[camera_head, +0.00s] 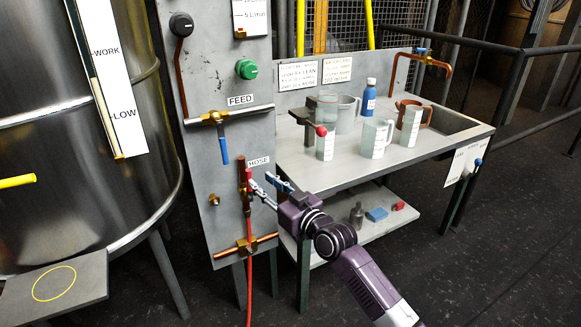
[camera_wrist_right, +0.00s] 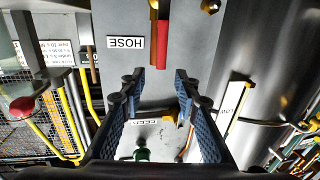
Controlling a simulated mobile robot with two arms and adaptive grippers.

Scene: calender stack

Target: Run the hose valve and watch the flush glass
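The hose valve (camera_head: 248,178) has a red lever and sits on the grey panel beneath the HOSE label (camera_head: 258,161). A red hose (camera_head: 248,285) hangs below it. My right gripper (camera_head: 261,180) is open and empty just right of the lever. In the right wrist view, the red lever (camera_wrist_right: 162,45) shows ahead of and between the parted fingertips (camera_wrist_right: 159,75), with no visible grip on it. A white gauge (camera_head: 250,18) reading "5 L/min" is cut off at the top of the head view. I cannot tell which item is the flush glass. My left gripper is out of view.
The blue FEED lever (camera_head: 224,150) and a green knob (camera_head: 246,69) are higher on the panel. The bench (camera_head: 345,172) at right bears jugs, mugs and a blue bottle (camera_head: 369,98). A steel tank (camera_head: 90,190) stands left. The floor at right front is clear.

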